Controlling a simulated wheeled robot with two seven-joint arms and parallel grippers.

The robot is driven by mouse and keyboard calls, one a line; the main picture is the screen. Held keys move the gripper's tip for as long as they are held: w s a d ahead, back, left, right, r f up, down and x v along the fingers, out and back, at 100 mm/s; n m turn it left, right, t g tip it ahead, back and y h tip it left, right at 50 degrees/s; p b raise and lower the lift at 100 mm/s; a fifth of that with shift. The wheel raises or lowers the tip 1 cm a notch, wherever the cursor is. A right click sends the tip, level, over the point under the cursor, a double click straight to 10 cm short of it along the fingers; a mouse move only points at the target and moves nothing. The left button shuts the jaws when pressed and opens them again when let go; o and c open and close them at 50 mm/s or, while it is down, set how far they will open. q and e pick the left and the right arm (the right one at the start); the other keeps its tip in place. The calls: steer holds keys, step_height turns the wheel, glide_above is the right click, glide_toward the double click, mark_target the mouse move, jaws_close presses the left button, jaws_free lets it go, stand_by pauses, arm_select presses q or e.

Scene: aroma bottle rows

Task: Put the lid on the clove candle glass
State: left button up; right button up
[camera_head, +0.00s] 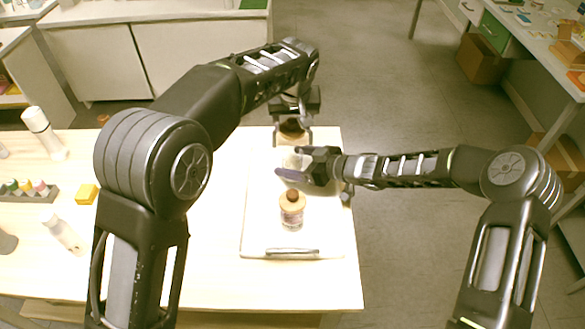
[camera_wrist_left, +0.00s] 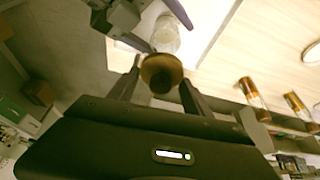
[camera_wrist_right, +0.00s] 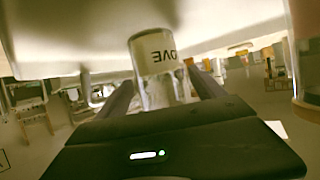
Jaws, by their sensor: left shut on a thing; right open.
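My left gripper (camera_head: 292,138) is shut on a round brown lid (camera_head: 292,126) with a knob. The lid also shows between its fingers in the left wrist view (camera_wrist_left: 161,72). The clear candle glass (camera_wrist_right: 157,70) stands between the fingers of my right gripper (camera_head: 289,164), which is open. Its label reads upside down in the right wrist view, with "OVE" visible. In the left wrist view the glass (camera_wrist_left: 166,38) appears just beyond the lid, apart from it. In the head view the right gripper partly hides the glass.
A lidded jar (camera_head: 292,210) stands on the white board (camera_head: 262,225), near its clip. White bottles (camera_head: 45,135), a yellow block (camera_head: 87,194) and a rack of small vials (camera_head: 25,196) stand on the left of the table.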

steer(key=shift+w+a, duration=0.1)
steer(key=shift+a, duration=0.1)
jaws_close()
stand_by(0.8)
steer(key=shift+f, duration=0.1)
